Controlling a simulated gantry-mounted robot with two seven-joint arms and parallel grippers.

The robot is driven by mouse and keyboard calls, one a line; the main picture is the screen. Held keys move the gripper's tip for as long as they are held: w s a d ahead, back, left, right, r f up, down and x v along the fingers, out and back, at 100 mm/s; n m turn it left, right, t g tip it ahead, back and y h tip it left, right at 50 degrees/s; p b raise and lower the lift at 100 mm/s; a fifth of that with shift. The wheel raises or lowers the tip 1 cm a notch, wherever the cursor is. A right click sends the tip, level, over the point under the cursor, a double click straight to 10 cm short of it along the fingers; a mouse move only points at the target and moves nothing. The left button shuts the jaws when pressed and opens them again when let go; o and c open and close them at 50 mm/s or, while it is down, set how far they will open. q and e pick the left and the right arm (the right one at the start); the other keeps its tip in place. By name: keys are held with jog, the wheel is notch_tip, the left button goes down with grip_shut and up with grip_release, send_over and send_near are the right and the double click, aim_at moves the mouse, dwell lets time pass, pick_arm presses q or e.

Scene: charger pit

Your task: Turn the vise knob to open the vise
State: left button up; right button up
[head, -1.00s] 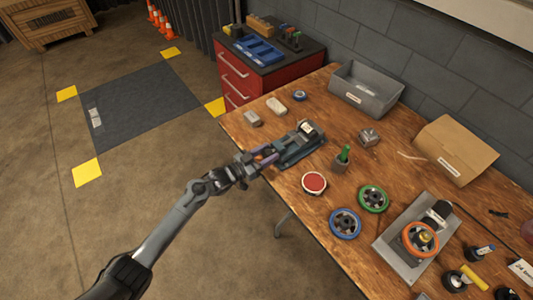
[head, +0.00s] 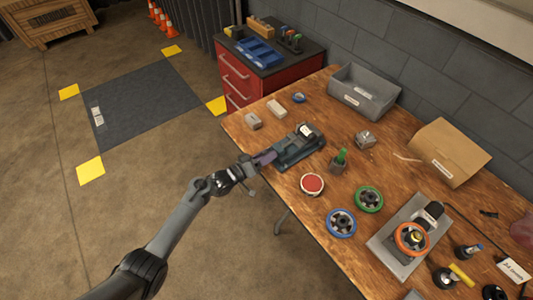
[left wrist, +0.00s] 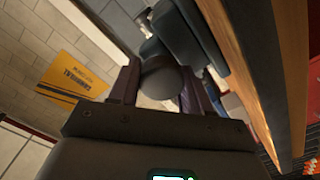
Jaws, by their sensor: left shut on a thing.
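The vise (head: 298,148) is a dark grey-blue block lying along the front left edge of the wooden workbench (head: 330,255). My left gripper (head: 266,158) is at the vise's front end, which faces off the table edge. In the left wrist view my left gripper's two purple-grey fingers (left wrist: 161,88) stand on either side of a dark round vise knob (left wrist: 164,76) and are shut on it. The vise body (left wrist: 188,38) is behind the knob. In the head view the knob is hidden by the gripper. My right gripper is not in view.
Two small blocks (head: 253,121) lie left of the vise. A red-topped disc (head: 312,184), a green wheel (head: 369,198), a blue wheel (head: 341,223) and a cup with a green item (head: 338,163) stand to its right. A grey bin (head: 361,93) is behind.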

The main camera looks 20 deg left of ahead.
pick_arm(q)
jog(key=shift+n, duration=0.9)
jog(key=o, duration=1)
jog(key=shift+p, duration=0.3)
jog(key=shift+s+a, duration=0.3)
jog(key=shift+s, duration=0.1)
jog(key=p+v, duration=0.2)
jog(key=v, duration=0.8)
jog(key=shift+f+p, duration=0.1)
jog(key=shift+p, duration=0.25)
